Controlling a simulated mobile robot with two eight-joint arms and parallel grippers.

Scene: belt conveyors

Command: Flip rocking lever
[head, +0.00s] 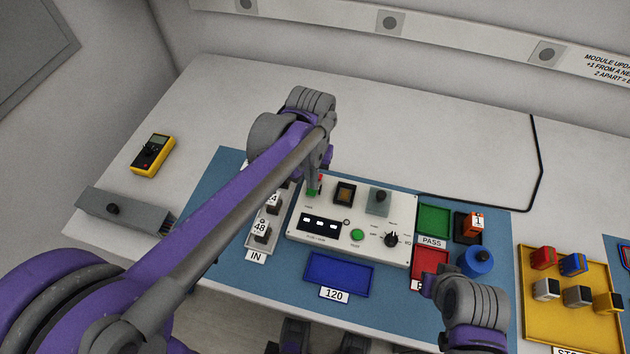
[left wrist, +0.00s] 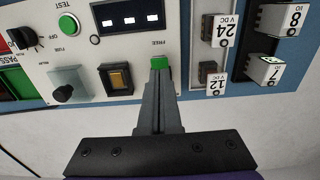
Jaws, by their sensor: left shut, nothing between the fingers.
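The light grey test panel (head: 345,252) lies on the blue mat and also fills the upper left of the left wrist view (left wrist: 150,42).
A grey block with a knob (head: 378,201) stands right of the rocker. Modules (head: 262,230) stand in the IN tray on the left. A blue tray (head: 339,272), green PASS tray (head: 434,219) and red tray (head: 430,262) surround the panel.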

